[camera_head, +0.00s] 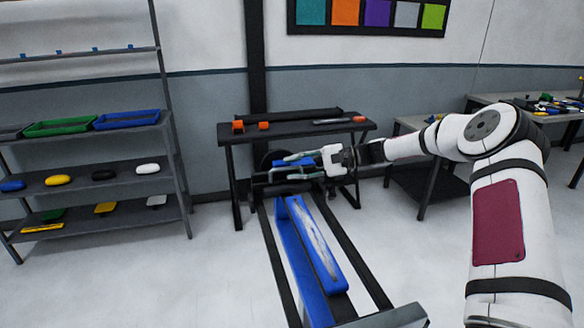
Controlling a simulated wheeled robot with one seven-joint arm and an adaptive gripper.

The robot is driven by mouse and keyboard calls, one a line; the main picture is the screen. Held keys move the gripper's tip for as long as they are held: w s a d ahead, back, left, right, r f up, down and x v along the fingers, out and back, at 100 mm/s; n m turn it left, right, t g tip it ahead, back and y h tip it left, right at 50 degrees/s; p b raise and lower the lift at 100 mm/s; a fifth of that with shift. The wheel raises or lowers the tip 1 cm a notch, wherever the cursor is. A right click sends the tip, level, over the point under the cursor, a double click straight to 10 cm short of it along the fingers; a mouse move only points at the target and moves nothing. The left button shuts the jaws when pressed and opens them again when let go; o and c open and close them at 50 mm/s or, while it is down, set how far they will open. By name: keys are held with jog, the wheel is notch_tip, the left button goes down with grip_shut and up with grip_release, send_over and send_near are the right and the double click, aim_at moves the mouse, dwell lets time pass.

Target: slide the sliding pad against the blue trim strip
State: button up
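The blue trim strip (285,245) is a long blue piece lying lengthwise between two dark rails in the lower middle of the head view. A raised blue bar with a pale, streaked face (318,246) lies along its right side. My gripper (268,169) is above and beyond the strip's far end, with its fingers pointing left. The two fingers look spread apart, and I see nothing clearly held between them. I cannot tell which thing is the sliding pad; small rounded pads in blue, yellow (58,180), black and white (147,168) lie on the left rack.
A dark table (290,130) with orange pieces (263,126) stands behind my gripper. The left rack (176,150) also holds green and blue trays (127,118). Workbenches with clutter (548,104) stand at the right. The floor left of the rails is clear.

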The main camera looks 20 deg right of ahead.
jog(key=shift+w+a+f, duration=0.15)
jog(key=shift+w+a, duration=0.05)
jog(key=shift+a, duration=0.4)
grip_shut()
jog(key=shift+s, duration=0.1)
jog(key=s+p, duration=0.6)
jog(key=s, duration=0.4)
jog(key=shift+s, duration=0.2)
jog(key=shift+s+f, duration=0.15)
jog(key=shift+s, duration=0.05)
grip_release()
